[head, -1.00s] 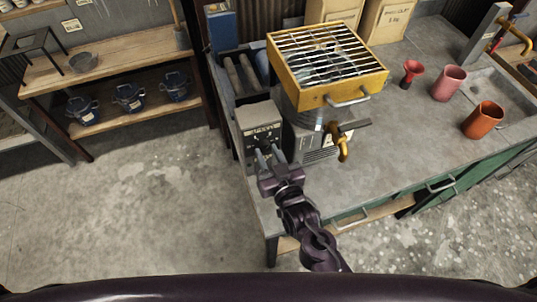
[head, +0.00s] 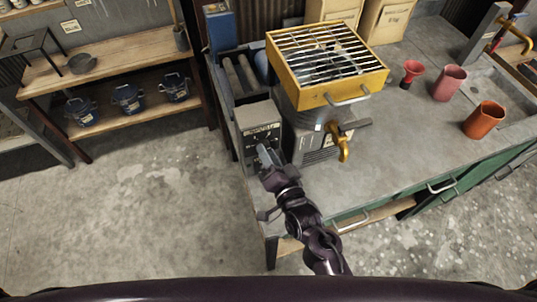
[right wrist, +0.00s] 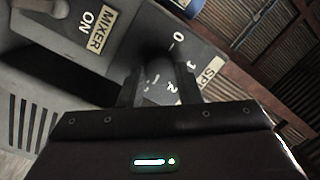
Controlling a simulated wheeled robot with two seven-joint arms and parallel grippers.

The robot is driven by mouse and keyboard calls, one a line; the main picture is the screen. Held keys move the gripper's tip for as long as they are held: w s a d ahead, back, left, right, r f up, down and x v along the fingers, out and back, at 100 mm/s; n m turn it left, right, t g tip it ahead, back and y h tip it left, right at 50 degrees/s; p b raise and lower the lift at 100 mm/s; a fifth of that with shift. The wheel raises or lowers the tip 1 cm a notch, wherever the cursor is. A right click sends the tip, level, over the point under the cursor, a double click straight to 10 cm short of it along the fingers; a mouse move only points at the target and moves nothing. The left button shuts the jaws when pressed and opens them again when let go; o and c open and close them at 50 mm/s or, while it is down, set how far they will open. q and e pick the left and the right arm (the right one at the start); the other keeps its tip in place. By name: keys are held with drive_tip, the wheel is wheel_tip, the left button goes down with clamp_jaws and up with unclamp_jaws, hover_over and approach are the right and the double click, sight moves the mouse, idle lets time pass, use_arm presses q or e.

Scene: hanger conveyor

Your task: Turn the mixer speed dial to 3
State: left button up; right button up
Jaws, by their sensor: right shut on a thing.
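The mixer speed dial (right wrist: 157,84) sits on the sloping face of a grey control box (head: 259,116). A "MIXER ON" label (right wrist: 95,33) is to the left and part of a speed label (right wrist: 210,72) to the right. My left gripper is not in view.
A yellow tray with a grille (head: 327,97) stands on a grey drum right of the box, with a brass tap (head: 343,148) below it. Cups (head: 484,120) stand further right on the grey bench (head: 400,140). Floor to the left is clear.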

drive_tip(key=shift+f+m, duration=0.1)
drive_tip(key=shift+m, duration=0.4)
drive_tip(key=o, duration=1)
drive_tip(key=b+v, duration=0.2)
drive_tip(key=v, duration=0.5)
drive_tip(key=shift+s+d+b, duration=0.15)
drive_tip(key=shift+s+b, duration=0.15)
drive_tip(key=shift+s, duration=0.1)
